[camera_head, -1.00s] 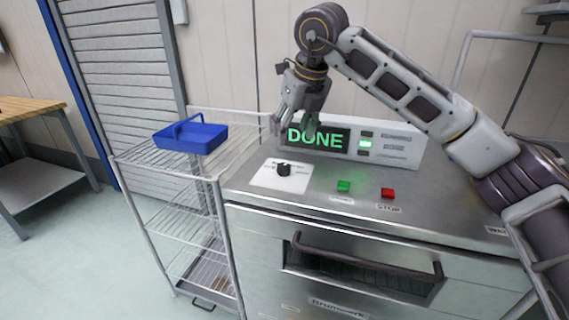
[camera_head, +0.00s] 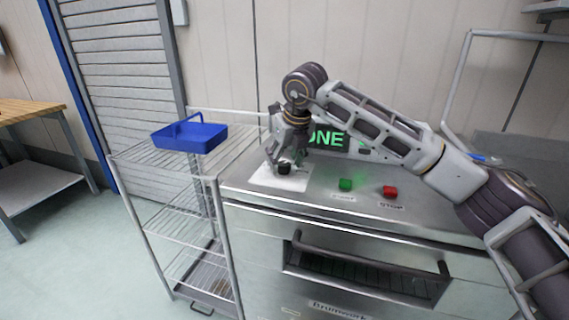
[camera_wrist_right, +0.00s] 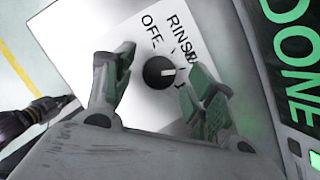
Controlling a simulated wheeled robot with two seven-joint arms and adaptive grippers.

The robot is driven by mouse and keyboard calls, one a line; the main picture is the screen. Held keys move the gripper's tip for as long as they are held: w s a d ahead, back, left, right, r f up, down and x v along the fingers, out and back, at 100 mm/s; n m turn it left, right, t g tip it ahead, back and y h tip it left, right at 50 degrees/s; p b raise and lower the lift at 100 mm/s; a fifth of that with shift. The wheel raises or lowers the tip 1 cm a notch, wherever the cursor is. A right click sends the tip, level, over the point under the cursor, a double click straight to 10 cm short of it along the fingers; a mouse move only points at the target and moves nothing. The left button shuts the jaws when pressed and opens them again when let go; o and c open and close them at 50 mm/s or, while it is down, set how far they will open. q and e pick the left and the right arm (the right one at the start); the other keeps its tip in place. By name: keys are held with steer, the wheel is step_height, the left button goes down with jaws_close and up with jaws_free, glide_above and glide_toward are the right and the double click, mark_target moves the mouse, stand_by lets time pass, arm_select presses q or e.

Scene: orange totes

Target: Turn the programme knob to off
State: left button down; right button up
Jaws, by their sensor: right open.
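The programme knob (camera_head: 284,169) is a small black dial on a white label plate (camera_head: 266,181) on top of the steel machine. In the right wrist view the knob (camera_wrist_right: 158,73) has a white mark on its right side, pointing away from the word OFF (camera_wrist_right: 151,30), which is printed above it. RINSE is printed to the right of OFF; other labels are partly hidden by a finger. My right gripper (camera_head: 283,158) is open just above the knob. Its two fingers stand on either side of the knob, with visible gaps.
A green button (camera_head: 345,184) and a red stop button (camera_head: 390,191) sit right of the knob. A display (camera_head: 329,139) reading DONE stands behind, partly covered by my arm. A wire rack (camera_head: 150,158) with a blue basket (camera_head: 190,136) is at the left.

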arm_select(q)
steer(key=shift+s+r, duration=0.2)
steer(key=shift+s, duration=0.05)
arm_select(e)
steer(key=shift+w+a+f, duration=0.1)
steer(key=shift+w+f, duration=0.1)
steer(key=shift+f, duration=0.3)
arm_select(q)
steer(key=shift+f, duration=0.1)
arm_select(e)
steer(key=shift+c, duration=0.4)
steer(key=c, duration=0.7)
steer(key=shift+c, duration=1.1)
arm_select(q)
steer(key=shift+w, duration=0.35)
